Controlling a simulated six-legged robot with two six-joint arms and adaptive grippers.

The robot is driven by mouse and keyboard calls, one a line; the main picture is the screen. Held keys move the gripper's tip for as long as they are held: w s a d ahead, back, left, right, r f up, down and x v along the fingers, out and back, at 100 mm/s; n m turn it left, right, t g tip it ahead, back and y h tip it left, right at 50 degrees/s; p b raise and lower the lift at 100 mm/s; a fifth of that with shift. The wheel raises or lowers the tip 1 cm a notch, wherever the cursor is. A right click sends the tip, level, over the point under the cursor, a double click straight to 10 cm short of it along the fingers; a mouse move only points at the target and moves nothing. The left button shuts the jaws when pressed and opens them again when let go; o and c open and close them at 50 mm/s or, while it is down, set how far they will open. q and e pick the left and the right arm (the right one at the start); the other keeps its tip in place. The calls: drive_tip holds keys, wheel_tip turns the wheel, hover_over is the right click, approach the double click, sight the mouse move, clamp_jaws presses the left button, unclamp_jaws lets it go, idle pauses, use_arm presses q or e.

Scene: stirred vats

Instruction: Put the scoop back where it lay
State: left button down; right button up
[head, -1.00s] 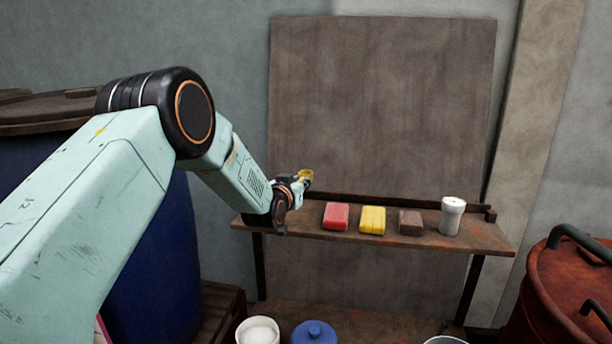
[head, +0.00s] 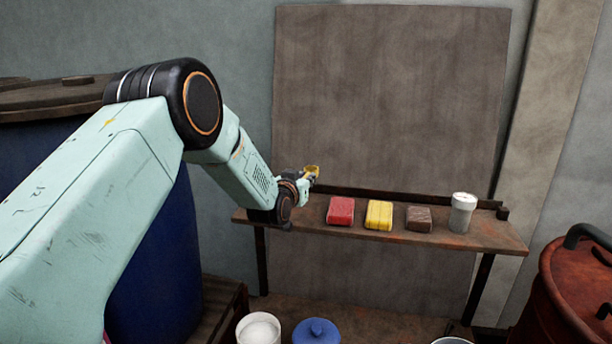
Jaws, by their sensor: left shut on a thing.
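My left gripper (head: 309,179) is small and partly hidden by its own wrist, above the left end of the shelf (head: 480,235). It is shut on a small yellow thing, likely the scoop (head: 312,170), which shows just at the fingertips. The scoop is held above the shelf, apart from the blocks, and most of its shape is hidden. My right gripper is not in view.
Below are a white tub (head: 258,329) and a blue lid (head: 316,332). A blue barrel (head: 155,265) stands left, a red vat (head: 570,295) right.

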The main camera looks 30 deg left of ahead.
sight(306, 211)
use_arm(q)
drive_tip(key=f, duration=0.1)
drive_tip(key=w+f+b, duration=0.1)
drive_tip(key=f, duration=0.1)
drive_tip(key=shift+f, duration=0.15)
drive_tip(key=shift+s+d+f+b, duration=0.25)
drive_tip(key=shift+f+b, duration=0.2)
drive_tip(key=shift+b, duration=0.15)
drive_tip(key=shift+s+f, duration=0.15)
drive_tip(key=shift+f, duration=0.15)
drive_tip(key=shift+a+f+b, duration=0.1)
drive_tip(key=shift+f+b, duration=0.25)
drive_tip(key=shift+b, duration=0.2)
drive_tip(key=shift+a+f+b, duration=0.2)
drive_tip(key=shift+f+b, duration=0.3)
drive_tip(key=shift+f, duration=0.3)
drive_tip(key=shift+w+f, duration=0.3)
drive_tip(key=shift+w, duration=0.05)
drive_tip(key=shift+s+d+r, duration=0.15)
drive_tip(key=shift+d+r, duration=0.05)
drive_tip(key=shift+s+r, duration=0.1)
drive_tip(key=shift+s, duration=0.1)
drive_tip(key=shift+w+a+f, duration=0.15)
drive_tip(key=shift+a+f, duration=0.05)
drive_tip(key=shift+f, duration=0.05)
drive_tip(key=shift+w+d+f+b, duration=0.1)
drive_tip(key=shift+w+f+b, duration=0.1)
drive_tip(key=shift+b, duration=0.1)
drive_tip(key=shift+s, duration=0.1)
